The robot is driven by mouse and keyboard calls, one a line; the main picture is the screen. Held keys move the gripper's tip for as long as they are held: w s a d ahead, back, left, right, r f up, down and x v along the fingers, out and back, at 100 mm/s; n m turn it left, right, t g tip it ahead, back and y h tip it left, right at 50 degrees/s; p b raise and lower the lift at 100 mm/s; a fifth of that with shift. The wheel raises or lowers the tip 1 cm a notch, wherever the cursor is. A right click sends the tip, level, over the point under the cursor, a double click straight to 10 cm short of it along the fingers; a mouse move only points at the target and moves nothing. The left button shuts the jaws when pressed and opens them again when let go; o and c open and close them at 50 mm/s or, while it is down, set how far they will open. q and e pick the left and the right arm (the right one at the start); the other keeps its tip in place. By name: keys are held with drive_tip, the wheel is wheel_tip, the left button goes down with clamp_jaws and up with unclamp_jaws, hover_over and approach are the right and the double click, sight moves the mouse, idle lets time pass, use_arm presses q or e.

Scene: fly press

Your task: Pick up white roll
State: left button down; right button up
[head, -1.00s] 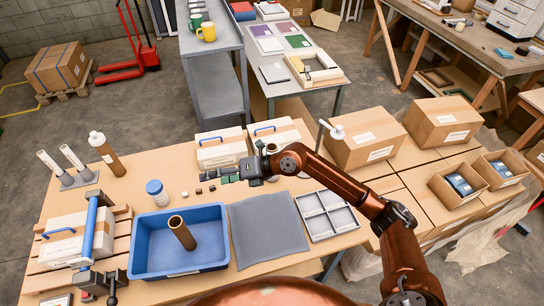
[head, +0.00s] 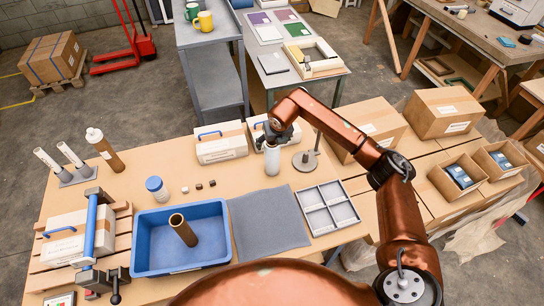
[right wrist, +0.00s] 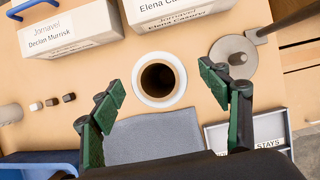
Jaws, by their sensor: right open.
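The white roll (head: 272,161) stands upright on the wooden table, behind the grey mat. In the right wrist view I look down on the white roll (right wrist: 142,95), a white ring around a dark brown hollow core. My right gripper (head: 275,141) is over the roll, pointing down, and partly hides its top in the head view. In the right wrist view my right gripper (right wrist: 160,80) is open, its green-padded fingers to either side of the roll with gaps between. I cannot tell how far down the fingers reach. My left gripper is not in view.
Two white boxes (head: 221,148) stand behind the roll. A round-based grey stand (head: 305,161) is close on its right. The grey mat (head: 268,222), divided tray (head: 328,211) and blue bin (head: 150,265) with a brown tube (head: 183,231) lie nearer. Small blocks (head: 198,186) sit left.

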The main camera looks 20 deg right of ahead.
drive_tip(key=shift+x, duration=0.85)
drive_tip(key=shift+c, duration=0.3)
drive_tip(key=shift+r, duration=0.1)
clamp_jaws()
drive_tip(key=shift+a, duration=0.1)
